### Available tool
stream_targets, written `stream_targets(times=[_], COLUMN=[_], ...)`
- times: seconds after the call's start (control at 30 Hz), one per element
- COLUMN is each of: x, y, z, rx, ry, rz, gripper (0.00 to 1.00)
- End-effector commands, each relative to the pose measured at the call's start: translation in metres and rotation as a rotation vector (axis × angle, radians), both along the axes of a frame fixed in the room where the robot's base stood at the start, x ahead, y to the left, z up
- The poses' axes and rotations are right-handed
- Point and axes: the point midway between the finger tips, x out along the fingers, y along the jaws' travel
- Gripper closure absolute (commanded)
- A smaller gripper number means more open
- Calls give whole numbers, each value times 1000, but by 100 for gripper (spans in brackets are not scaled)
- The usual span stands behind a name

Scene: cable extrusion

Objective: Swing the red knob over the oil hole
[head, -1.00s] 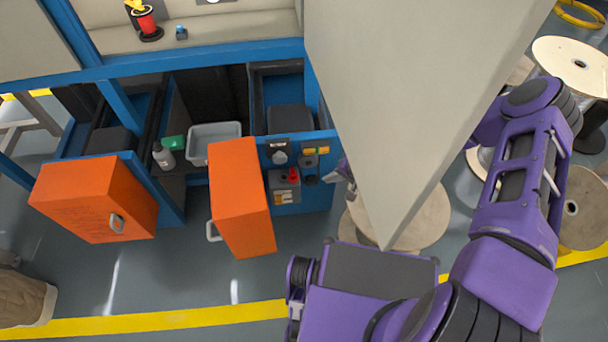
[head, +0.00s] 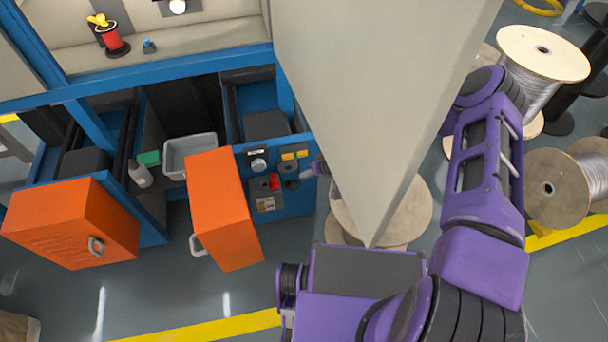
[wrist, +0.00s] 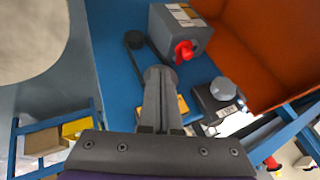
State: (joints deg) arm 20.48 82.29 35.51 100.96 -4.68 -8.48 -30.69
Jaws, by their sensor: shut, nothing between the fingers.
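The red knob (head: 274,181) sits on a small grey box (head: 268,203) on the blue front panel. In the wrist view the red knob (wrist: 184,50) sticks out just right of and beyond my fingertips. A dark round fitting (head: 292,185), perhaps the oil hole, is right of the knob; in the wrist view it shows as a black ring (wrist: 134,40) left of the fingertips. A dark strip runs from it toward the fingers. My gripper (wrist: 158,74) is shut and empty, pointing at the panel between ring and knob. In the head view it is mostly hidden behind the pale beam.
A grey knob (head: 258,165) and yellow-orange parts (head: 294,155) are above the red knob. A large pale beam (head: 385,90) blocks part of the head view. Wooden spools (head: 543,55) stand at the right.

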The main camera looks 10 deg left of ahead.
Motion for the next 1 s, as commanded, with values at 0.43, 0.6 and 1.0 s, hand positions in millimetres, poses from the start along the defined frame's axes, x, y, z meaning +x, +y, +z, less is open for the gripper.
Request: stream_targets(times=[0.43, 0.6, 1.0], x=[14, 11, 10], y=[58, 72, 76], z=[-56, -57, -57], rx=[0, 0, 0], ry=[-1, -1, 1], rz=[4, 1, -1], gripper=[100, 100, 100])
